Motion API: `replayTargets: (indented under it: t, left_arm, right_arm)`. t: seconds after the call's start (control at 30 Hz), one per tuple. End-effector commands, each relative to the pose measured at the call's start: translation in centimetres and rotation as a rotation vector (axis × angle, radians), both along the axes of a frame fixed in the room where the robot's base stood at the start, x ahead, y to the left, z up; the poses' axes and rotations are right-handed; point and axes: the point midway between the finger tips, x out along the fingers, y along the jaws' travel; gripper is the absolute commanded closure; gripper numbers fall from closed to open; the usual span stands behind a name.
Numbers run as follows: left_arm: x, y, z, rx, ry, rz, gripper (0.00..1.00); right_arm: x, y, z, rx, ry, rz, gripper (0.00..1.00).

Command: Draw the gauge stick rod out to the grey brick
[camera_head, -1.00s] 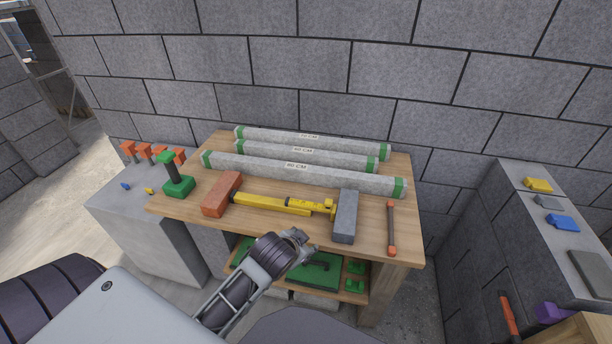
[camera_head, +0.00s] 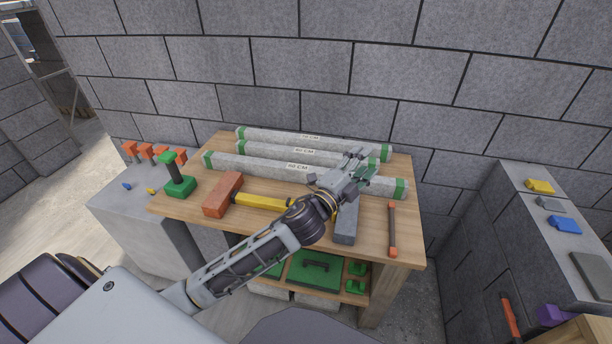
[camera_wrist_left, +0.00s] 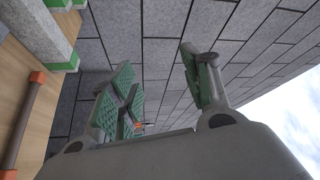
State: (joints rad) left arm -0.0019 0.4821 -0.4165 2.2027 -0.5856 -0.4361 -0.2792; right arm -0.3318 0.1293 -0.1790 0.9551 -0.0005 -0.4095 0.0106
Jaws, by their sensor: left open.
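The yellow gauge stick (camera_head: 262,202) lies on the wooden table between a red brick and the grey brick. Its right part and the rod end are hidden behind my left arm in the head view. The grey brick (camera_head: 345,226) stands at the stick's right, its upper part covered by my gripper. My left gripper (camera_head: 358,168) is above the grey brick and the front concrete bar, open and empty. In the left wrist view its green-padded fingers (camera_wrist_left: 155,95) are spread apart with the block wall beyond. My right gripper is not in view.
The red brick (camera_head: 222,195) touches or nearly touches the stick's left end. Several green-ended concrete bars (camera_head: 250,166) lie along the table's back. An orange-ended rod (camera_head: 392,230) lies at the right. A green stand (camera_head: 179,187) is at the left corner of the table (camera_head: 370,247).

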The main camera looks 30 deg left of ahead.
Motion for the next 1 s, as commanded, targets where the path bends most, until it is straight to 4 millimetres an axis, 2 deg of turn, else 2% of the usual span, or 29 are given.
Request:
replayTargets:
  t: [0.1,0.23,0.5,0.63,0.8,1.0]
  left_arm:
    - [0.2,-2.0,2.3,0.115,-0.127,-0.079,0.52]
    - [-0.1,-4.2,4.1,0.241,-0.258,-0.166,0.52]
    - [-1.5,-8.2,5.8,0.521,-0.506,-0.349,0.52]
    - [-2.3,-9.6,5.6,0.661,-0.612,-0.441,0.52]
    - [-3.2,-10.7,4.4,0.851,-0.734,-0.564,0.52]
    - [-3.9,-10.6,2.0,1.081,-0.850,-0.713,0.52]
  right_arm:
    - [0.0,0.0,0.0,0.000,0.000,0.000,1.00]
    - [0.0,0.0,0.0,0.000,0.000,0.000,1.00]
    - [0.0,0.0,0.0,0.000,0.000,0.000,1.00]
    - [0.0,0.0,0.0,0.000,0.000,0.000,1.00]
    - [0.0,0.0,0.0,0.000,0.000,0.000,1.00]
    - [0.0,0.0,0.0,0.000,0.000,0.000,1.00]
